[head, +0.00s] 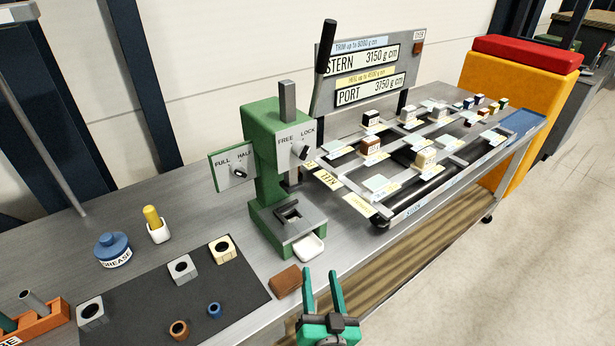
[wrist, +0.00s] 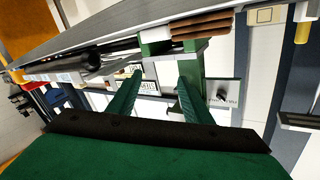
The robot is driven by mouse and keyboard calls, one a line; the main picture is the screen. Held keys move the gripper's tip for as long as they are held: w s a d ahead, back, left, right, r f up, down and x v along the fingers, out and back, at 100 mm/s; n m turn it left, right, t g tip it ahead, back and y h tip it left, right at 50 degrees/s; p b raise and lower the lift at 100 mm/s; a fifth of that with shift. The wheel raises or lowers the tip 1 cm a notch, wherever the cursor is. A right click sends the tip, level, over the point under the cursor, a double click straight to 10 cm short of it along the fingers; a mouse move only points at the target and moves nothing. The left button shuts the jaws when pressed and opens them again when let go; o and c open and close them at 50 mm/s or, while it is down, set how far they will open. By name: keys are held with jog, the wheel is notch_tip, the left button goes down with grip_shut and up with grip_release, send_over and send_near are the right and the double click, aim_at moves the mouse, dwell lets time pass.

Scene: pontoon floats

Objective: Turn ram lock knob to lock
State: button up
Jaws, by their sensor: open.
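The green press (head: 262,165) stands on the bench, its grey ram bar (head: 288,98) upright at the top. The ram lock knob (head: 303,152) is a small dark knob on the white plate marked FREE and LOCK on the press's front. Its exact pointing is too small to tell. My gripper (head: 321,285) is open and empty, in front of the bench's near edge, lower than the knob and apart from the press. In the wrist view both green fingers (wrist: 158,88) are spread, with the press partly behind them; I cannot make out the lock knob there.
A second knob (head: 239,172) sits on the FULL/HALF plate left of the press. A white dish (head: 309,247) and a brown block (head: 286,281) lie near the bench edge. The trim table (head: 440,190) with small blocks stands right; a dark mat (head: 170,305) holds several parts.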

jog(key=w+d+r+n+y, duration=0.1)
jog(key=w+r+n+y, duration=0.15)
jog(key=r, duration=0.35)
jog(key=w+d+r+n+y, duration=0.1)
jog(key=w+r+n+y, duration=0.1)
jog(key=w+r, duration=0.3)
jog(key=n+g+y, duration=0.3)
jog(key=n+y, duration=0.1)
jog(key=n, duration=0.4)
send_near(306, 156)
jog(key=x, duration=0.9)
jog(key=shift+w+r, duration=0.1)
jog(key=shift+w, duration=0.15)
jog(key=shift+a, duration=0.15)
jog(key=shift+c, duration=0.4)
jog(key=shift+s+m, duration=0.1)
jog(key=shift+m, duration=0.15)
jog(key=c, duration=1)
